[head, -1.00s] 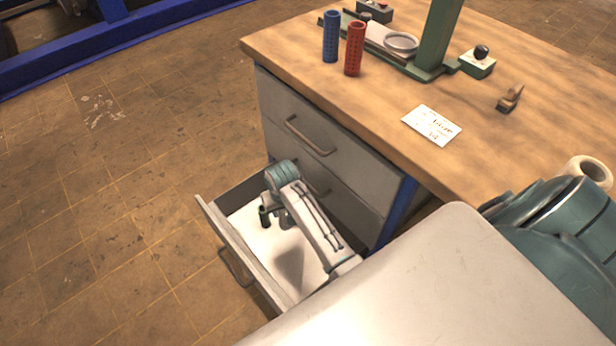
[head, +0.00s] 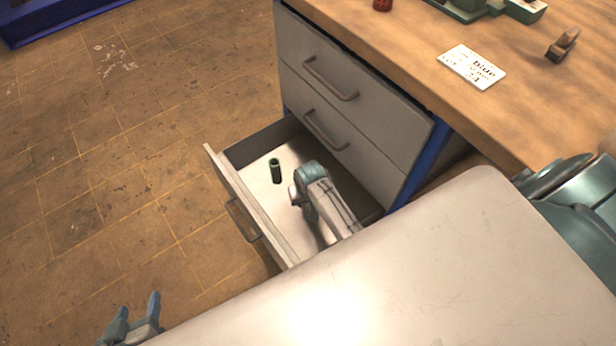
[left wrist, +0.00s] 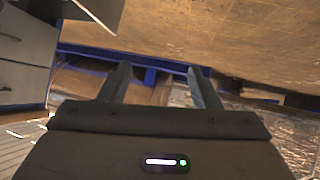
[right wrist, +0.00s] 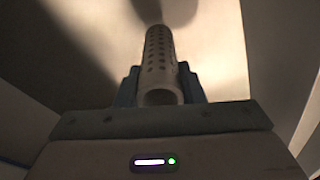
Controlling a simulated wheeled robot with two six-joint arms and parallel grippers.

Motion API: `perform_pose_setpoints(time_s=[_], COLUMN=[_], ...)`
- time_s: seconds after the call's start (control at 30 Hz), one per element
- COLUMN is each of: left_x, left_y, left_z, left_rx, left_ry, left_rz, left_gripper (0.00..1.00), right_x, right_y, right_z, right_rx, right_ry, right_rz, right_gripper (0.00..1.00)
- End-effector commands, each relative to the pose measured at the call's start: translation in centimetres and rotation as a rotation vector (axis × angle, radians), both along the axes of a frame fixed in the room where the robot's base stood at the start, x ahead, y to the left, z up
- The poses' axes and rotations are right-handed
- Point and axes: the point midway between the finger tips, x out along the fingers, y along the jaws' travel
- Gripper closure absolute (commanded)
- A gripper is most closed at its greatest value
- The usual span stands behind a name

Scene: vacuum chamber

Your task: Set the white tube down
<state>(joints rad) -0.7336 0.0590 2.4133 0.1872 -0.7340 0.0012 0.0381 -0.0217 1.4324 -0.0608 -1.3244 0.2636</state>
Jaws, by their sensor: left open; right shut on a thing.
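The white tube (right wrist: 160,62), full of small holes, is held between the fingers of my right gripper (right wrist: 158,85) in the right wrist view. It points away from the camera over a pale surface with dark shadows. I cannot tell whether its far end touches that surface. In the head view my right arm reaches into the open drawer (head: 240,205), and I cannot make out the white tube there. My left gripper (head: 136,318) is open and empty at the lower left, over the floor; its spread fingers also show in the left wrist view (left wrist: 160,88).
A dark green tube (head: 275,171) stands in the drawer, left of my right arm. Closed drawers (head: 345,110) rise behind it. The wooden bench top (head: 400,35) bears a printed card (head: 471,67), a small wooden item (head: 562,45) and a red tube (head: 382,4), partly cut off.

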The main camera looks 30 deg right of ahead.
Motion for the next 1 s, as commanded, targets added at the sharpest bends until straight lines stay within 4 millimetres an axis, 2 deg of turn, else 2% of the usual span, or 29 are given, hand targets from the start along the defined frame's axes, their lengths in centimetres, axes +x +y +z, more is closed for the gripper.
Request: perform_pose_setpoints(time_s=[0.03, 0.2, 0.3, 0.7, 0.73, 0.83, 1.0], left_x=[0.6, 2.9, 3.6, 3.8, 3.8, 3.8, 3.8], left_y=[0.1, 0.5, 0.6, 0.7, 0.7, 0.7, 0.7], left_z=[0.2, 2.7, 3.6, 4.0, 4.0, 4.0, 4.0], left_rx=[-0.002, 0.011, 0.015, 0.015, 0.016, 0.016, 0.016], left_ry=[-0.044, -0.195, -0.245, -0.263, -0.265, -0.265, -0.265], left_rz=[0.006, 0.019, 0.024, 0.025, 0.025, 0.025, 0.025], left_gripper=[0.43, 0.43, 0.43, 0.43, 0.43, 0.43, 0.43], right_x=[0.0, 0.0, 0.0, 0.0, 0.0, 0.0, 0.0], right_y=[0.0, 0.0, 0.0, 0.0, 0.0, 0.0, 0.0], right_z=[-1.0, -2.4, -2.8, -3.1, -3.2, -3.1, -3.1], right_rx=[0.0, 0.0, 0.0, -0.001, 0.0, -0.001, 0.0], right_ry=[0.002, 0.002, 0.0, 0.001, 0.002, 0.001, 0.001], right_rz=[0.0, 0.0, 0.0, 0.0, 0.0, 0.0, 0.0], right_gripper=[0.87, 0.87, 0.87, 0.87, 0.63, 0.43, 0.43])
